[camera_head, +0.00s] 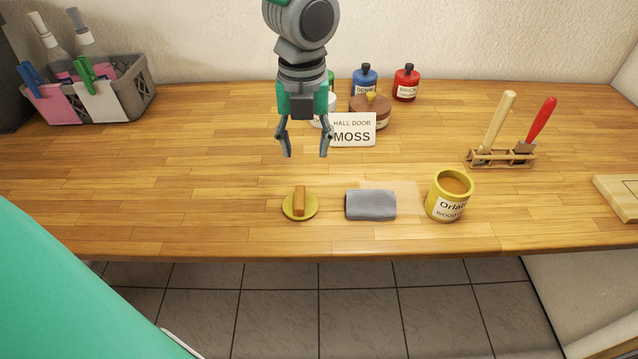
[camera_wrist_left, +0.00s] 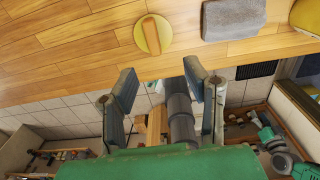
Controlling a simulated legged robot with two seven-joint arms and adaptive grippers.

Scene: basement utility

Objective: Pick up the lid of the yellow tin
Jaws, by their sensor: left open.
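The yellow tin (camera_head: 437,206) stands open on the right half of the wooden bench, with brown contents showing. Its round yellow lid (camera_head: 289,208) lies flat near the bench's front edge, with an orange-brown block on top as a handle. The lid also shows in the left wrist view (camera_wrist_left: 153,35), near the top. My left gripper (camera_head: 305,154) is open and empty, pointing down, and appears above and behind the lid in the head view. Its open fingers also show in the left wrist view (camera_wrist_left: 160,83). My right gripper is not in view.
A folded grey cloth (camera_head: 371,205) lies between lid and tin. A sign reading MOSS (camera_head: 352,130), small bottles (camera_head: 405,83) and a brown round container stand behind. A tool rack (camera_head: 500,158) is at right, a grey basket (camera_head: 136,92) at back left. The bench left of the lid is clear.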

